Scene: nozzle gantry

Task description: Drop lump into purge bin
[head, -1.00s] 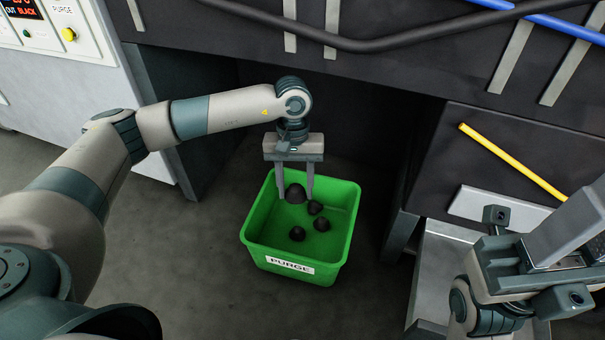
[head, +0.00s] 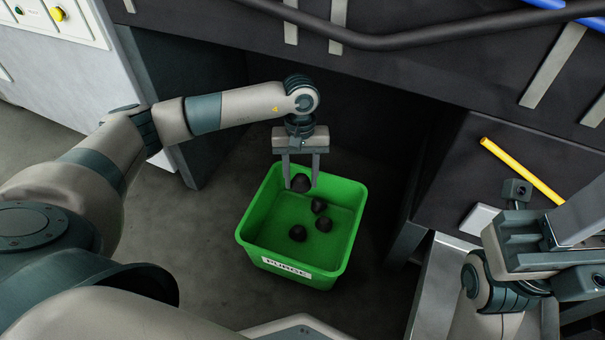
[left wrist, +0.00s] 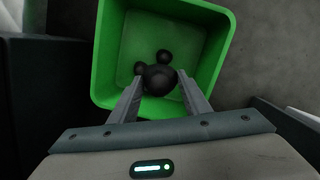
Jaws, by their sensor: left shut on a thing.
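The green purge bin (head: 251,240) stands on the floor with its label facing me. My left gripper (head: 301,185) points down over the bin's back part and is shut on a dark rounded lump (head: 300,183). In the left wrist view the held lump (left wrist: 160,79) sits between the fingertips, above the bin (left wrist: 104,70). Several dark lumps lie on the bin floor, such as one near the front (head: 298,233); the held lump partly hides them in the wrist view.
A dark cabinet (head: 180,110) stands to the left of the bin. A dark machine frame with a thick cable (head: 380,42) spans above and behind. A yellow bar (head: 522,171) lies on the dark panel at right. Floor around the bin's front left is clear.

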